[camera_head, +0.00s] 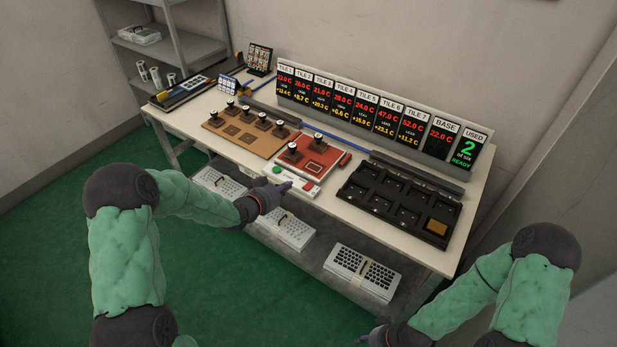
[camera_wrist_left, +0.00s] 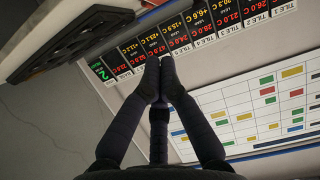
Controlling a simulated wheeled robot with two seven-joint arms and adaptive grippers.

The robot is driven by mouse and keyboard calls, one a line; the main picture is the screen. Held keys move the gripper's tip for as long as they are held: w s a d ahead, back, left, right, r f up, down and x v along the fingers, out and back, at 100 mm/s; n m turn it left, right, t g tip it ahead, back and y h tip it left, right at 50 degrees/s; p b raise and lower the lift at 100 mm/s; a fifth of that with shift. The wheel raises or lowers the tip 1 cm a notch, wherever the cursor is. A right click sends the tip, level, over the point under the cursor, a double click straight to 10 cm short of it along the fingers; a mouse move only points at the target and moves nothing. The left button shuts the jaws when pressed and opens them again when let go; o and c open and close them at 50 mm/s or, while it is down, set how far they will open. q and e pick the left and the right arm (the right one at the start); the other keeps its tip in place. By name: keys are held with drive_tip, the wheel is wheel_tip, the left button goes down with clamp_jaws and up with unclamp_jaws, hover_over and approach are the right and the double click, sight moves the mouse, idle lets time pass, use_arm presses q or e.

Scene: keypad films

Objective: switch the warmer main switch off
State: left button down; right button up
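The warmer (camera_head: 318,151) is a red plate on the table with tiles with black knobs on it. A pale control strip (camera_head: 290,180) runs along its front edge, with a round green button (camera_head: 277,169) at the left and a small red switch (camera_head: 308,187) at the right. I cannot read which is the main switch or its state. My left gripper (camera_head: 287,187) is at the strip's front, between button and switch; contact is unclear. In the left wrist view its fingers (camera_wrist_left: 163,68) meet at the tips, empty. My right gripper (camera_head: 364,338) is at the bottom edge, partly hidden.
A brown board (camera_head: 237,139) with knobbed tiles lies left of the warmer. A black slotted tray (camera_head: 390,205) lies right. A temperature display (camera_head: 370,105) stands behind, also in the left wrist view (camera_wrist_left: 190,32). Keyboard-like units (camera_head: 362,270) sit on the lower shelf.

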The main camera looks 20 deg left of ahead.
idle(0.3)
use_arm(q)
drive_tip(key=b, duration=0.3)
hover_over(308, 186)
drive_tip(key=s, duration=0.2)
drive_tip(key=f, duration=0.2)
drive_tip(key=a+f, duration=0.1)
drive_tip(key=f, duration=0.1)
drive_tip(key=shift+s+a+f, duration=0.1)
drive_tip(key=shift+s+f, duration=0.05)
drive_tip(key=shift+f, duration=0.45)
drive_tip(key=shift+s+a+f, duration=0.1)
drive_tip(key=shift+f, duration=0.45)
drive_tip(key=shift+s+f+b, duration=0.1)
drive_tip(key=shift+f+b, duration=0.25)
drive_tip(key=shift+f, duration=0.25)
